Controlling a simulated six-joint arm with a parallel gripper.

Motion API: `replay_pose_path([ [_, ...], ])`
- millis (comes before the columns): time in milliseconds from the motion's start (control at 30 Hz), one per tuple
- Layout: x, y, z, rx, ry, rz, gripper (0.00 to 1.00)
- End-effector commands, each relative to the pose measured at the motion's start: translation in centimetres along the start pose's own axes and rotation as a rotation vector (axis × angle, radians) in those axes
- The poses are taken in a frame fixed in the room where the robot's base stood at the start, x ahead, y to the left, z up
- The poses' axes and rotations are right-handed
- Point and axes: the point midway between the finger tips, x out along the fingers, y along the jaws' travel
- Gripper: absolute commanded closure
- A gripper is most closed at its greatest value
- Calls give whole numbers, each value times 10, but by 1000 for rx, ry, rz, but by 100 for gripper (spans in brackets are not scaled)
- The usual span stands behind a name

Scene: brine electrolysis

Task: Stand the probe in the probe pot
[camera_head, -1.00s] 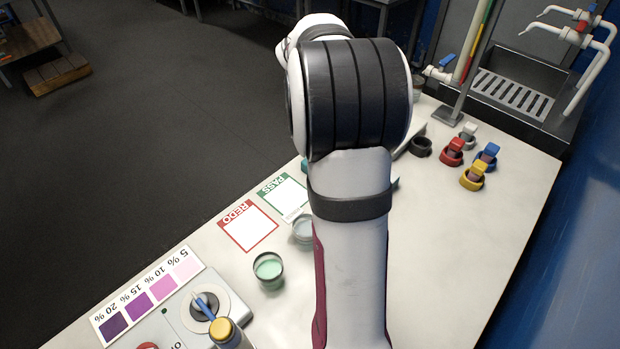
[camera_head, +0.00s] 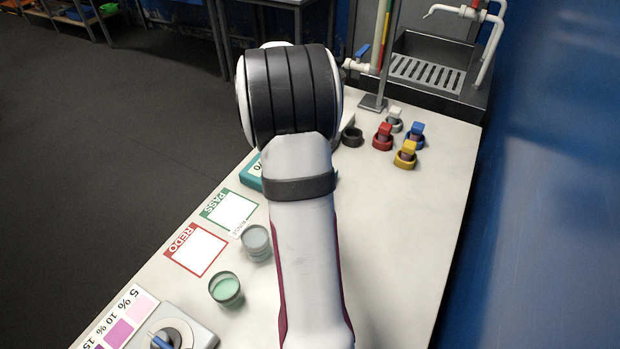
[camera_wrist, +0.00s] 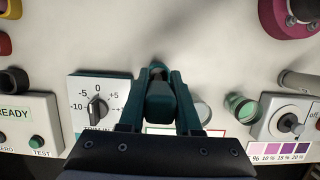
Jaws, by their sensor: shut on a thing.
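My gripper (camera_wrist: 160,82) shows in the wrist view with two dark teal fingers. They are shut on a dark, narrow thing between them, which I take to be the probe (camera_wrist: 160,104); its far end is hard to make out. In the head view my own arm hides the gripper and the held thing. A black, empty-looking ring-shaped holder (camera_head: 352,136) stands on the bench beyond my arm, and also shows at the left edge of the wrist view (camera_wrist: 12,82). I cannot tell whether it is the probe pot.
Red (camera_head: 383,135), yellow (camera_head: 405,157), blue and white holders stand right of the black one. A sink (camera_head: 430,75) is behind. Two small cups (camera_head: 226,289) stand near the PASS and REDO cards (camera_head: 197,250). A dial box (camera_wrist: 92,95) lies left of my gripper. The bench's right side is clear.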

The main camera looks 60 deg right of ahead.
Motion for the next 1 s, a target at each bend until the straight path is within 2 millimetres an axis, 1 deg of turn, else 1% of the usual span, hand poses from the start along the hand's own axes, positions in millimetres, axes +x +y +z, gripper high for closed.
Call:
replay_pose_path([
  [200,24,-1,-7,-1,-1,-3,100],
  [400,40,0,-12,-1,-1,-1,100],
  [600,47,0,-15,1,0,-1,100],
  [833,47,0,-15,1,0,0,100],
  [867,47,0,-15,0,0,0,64],
  [1000,47,0,-15,0,0,0,39],
])
